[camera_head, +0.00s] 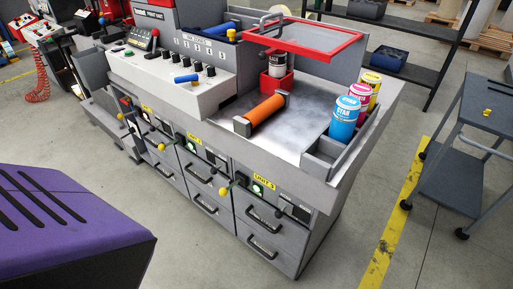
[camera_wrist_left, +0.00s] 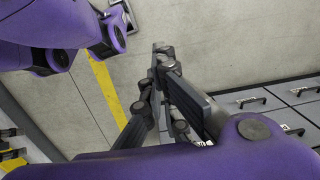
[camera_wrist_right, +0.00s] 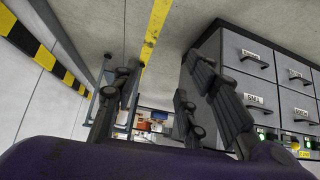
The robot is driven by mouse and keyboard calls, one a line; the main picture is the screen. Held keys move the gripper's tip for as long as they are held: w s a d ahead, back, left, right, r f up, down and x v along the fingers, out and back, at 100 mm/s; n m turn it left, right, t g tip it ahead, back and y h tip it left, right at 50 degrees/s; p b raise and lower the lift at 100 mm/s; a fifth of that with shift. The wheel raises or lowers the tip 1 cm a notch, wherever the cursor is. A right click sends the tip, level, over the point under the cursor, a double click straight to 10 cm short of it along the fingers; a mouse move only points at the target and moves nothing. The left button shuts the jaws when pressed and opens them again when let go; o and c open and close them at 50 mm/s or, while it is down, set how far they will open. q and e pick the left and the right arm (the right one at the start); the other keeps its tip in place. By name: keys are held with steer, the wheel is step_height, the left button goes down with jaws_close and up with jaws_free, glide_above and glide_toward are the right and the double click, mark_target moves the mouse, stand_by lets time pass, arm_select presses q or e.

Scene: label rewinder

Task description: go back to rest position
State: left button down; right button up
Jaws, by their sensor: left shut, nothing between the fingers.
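Neither gripper shows in the head view. My left gripper (camera_wrist_left: 162,58) shows in the left wrist view with its dark fingers close together, shut with nothing held, above the concrete floor. My right gripper (camera_wrist_right: 163,78) shows in the right wrist view with its fingers wide apart and nothing between them. It is open, beside the grey drawer cabinet (camera_wrist_right: 244,68).
The grey machine bench (camera_head: 225,180) carries an orange roller (camera_head: 267,110), blue (camera_head: 345,118), magenta and yellow cans, and a red-framed panel (camera_head: 300,37). A grey cart (camera_head: 485,108) stands at right. Open floor with a yellow line (camera_head: 392,225) lies between them.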

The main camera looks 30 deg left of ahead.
arm_select(q)
steer(key=w+d+f+t+p, duration=0.2)
steer(key=w+t, duration=0.2)
steer(key=w, duration=0.2)
steer(key=w+d+f+t+h+p, duration=0.1)
steer(key=w+d+f+t+p, duration=0.1)
steer(key=w, duration=0.4)
steer(key=f+t, duration=0.1)
steer(key=t, duration=0.1)
steer(key=shift+w+f+t, duration=0.3)
steer(key=shift+w+t, duration=0.1)
arm_select(e)
steer(key=r, duration=0.2)
steer(key=w+a+r, duration=0.1)
steer(key=shift+r, duration=0.35)
steer(key=shift+w+a, duration=0.1)
steer(key=shift+w+a+r, duration=0.1)
steer(key=shift+w+r, duration=0.15)
steer(key=shift+w, duration=0.2)
